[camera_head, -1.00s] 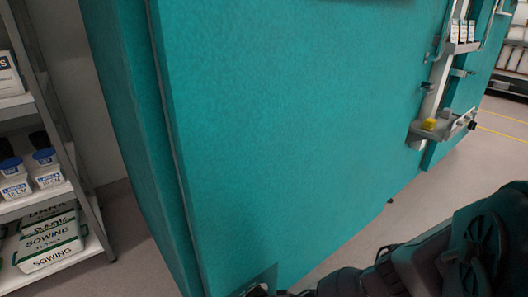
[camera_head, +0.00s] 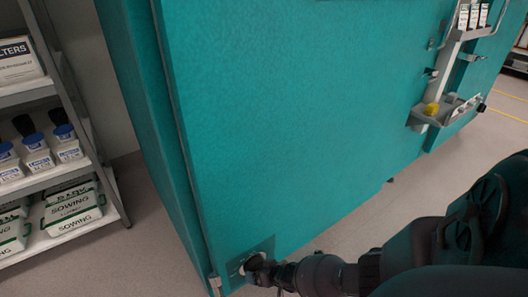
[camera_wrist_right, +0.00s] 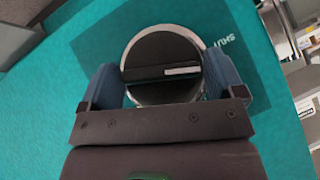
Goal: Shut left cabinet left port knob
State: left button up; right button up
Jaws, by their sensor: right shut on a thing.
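The port knob (camera_wrist_right: 162,62) is a round black knob with a silver rim and a raised bar across its middle. A white mark on the bar points to the right in the wrist view, towards the side where the lettering SHUT (camera_wrist_right: 223,47) is printed on the dark plate (camera_wrist_right: 245,65). My right gripper (camera_wrist_right: 160,88) has its blue fingers on opposite sides of the knob, shut on it. In the head view my right gripper (camera_head: 262,270) meets the plate (camera_head: 258,250) at the low corner of the teal cabinet (camera_head: 300,120), mostly hiding the knob. My left gripper is not in view.
A grey shelf rack (camera_head: 92,150) with boxes and bottles stands at the left. A grey bracket tray (camera_head: 458,112) with a yellow item (camera_head: 431,109) projects from the cabinet at the right. Open floor (camera_head: 140,250) lies in front of the rack.

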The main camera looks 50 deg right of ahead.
pick_arm(q)
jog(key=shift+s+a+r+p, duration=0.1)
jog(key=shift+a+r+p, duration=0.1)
jog(key=shift+p, duration=0.35)
pick_arm(e)
jog(key=shift+w+a+r+n+h, duration=0.1)
jog(key=shift+n+h, duration=0.3)
jog(key=shift+h, duration=0.4)
jog(key=shift+g+h, duration=0.3)
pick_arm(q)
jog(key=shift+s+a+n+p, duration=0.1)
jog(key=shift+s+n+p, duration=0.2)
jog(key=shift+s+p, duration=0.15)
pick_arm(e)
jog(key=shift+n+h, duration=0.5)
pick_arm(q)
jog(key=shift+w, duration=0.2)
pick_arm(e)
jog(key=o, duration=0.7)
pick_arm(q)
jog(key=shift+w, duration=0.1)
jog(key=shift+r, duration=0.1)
